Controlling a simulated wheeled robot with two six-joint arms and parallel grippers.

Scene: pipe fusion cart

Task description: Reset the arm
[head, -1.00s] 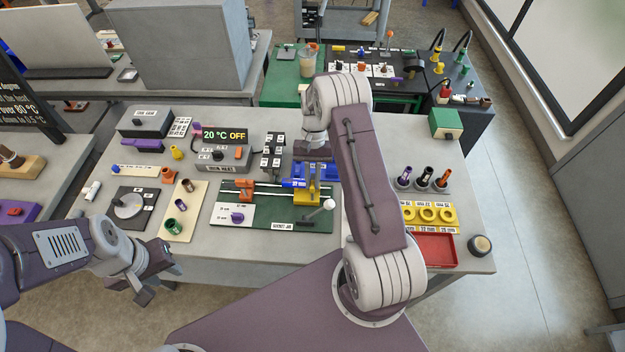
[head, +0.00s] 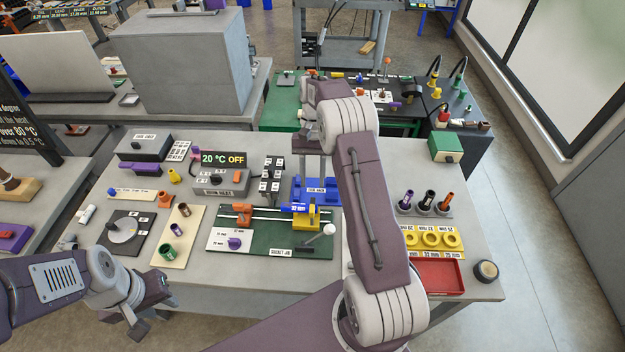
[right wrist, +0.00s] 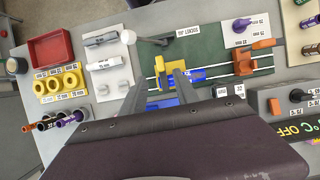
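My right arm reaches over the table from the right, and its gripper (head: 312,172) hangs above the blue rack (head: 322,193), behind the green socket jig (head: 262,240). Its two fingers are apart with nothing between them; the right wrist view also shows the open fingers (right wrist: 162,95), with the jig's yellow clamp (right wrist: 171,72) beyond them. A blue piece (head: 298,207) sits at the yellow clamp on the jig. My left gripper (head: 150,316) is off the table's front left edge, its fingers apart and empty.
The grey heater box (head: 232,188) reads 20 °C OFF. Yellow rings (head: 431,240), a red tray (head: 440,276) and upright dark holders (head: 424,208) stand at the right. A beige board (head: 180,236) and dial plate (head: 124,232) are at the left. The front left tabletop is bare.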

